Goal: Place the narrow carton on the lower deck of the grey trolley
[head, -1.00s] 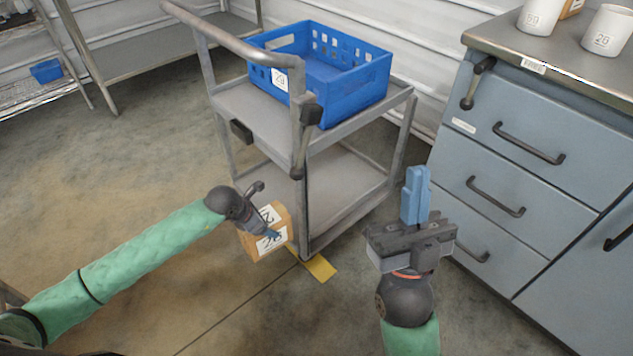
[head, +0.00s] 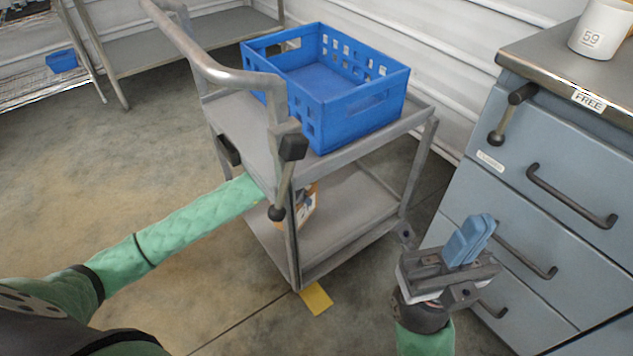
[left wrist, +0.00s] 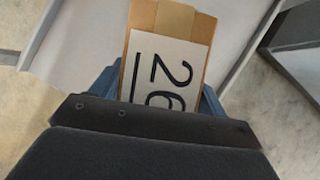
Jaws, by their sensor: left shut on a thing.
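The narrow carton (head: 308,203), brown with a white label, shows partly behind the near post of the grey trolley (head: 290,235). It is between the trolley's decks, over the lower deck (head: 350,215); I cannot tell whether it touches that deck. In the left wrist view the carton (left wrist: 165,50) with label "26" sits between the blue fingers of my left gripper (left wrist: 158,92), which is shut on it. In the head view this gripper is hidden behind the trolley. My right gripper (head: 468,240) is shut and empty, in front of the blue drawers.
A blue crate (head: 345,125) stands on the trolley's upper deck. The trolley's handle (head: 215,70) and near post are close to my left arm. A drawer cabinet (head: 550,190) with a white cup (head: 598,32) stands at the right. Lower-deck space right of the carton is clear.

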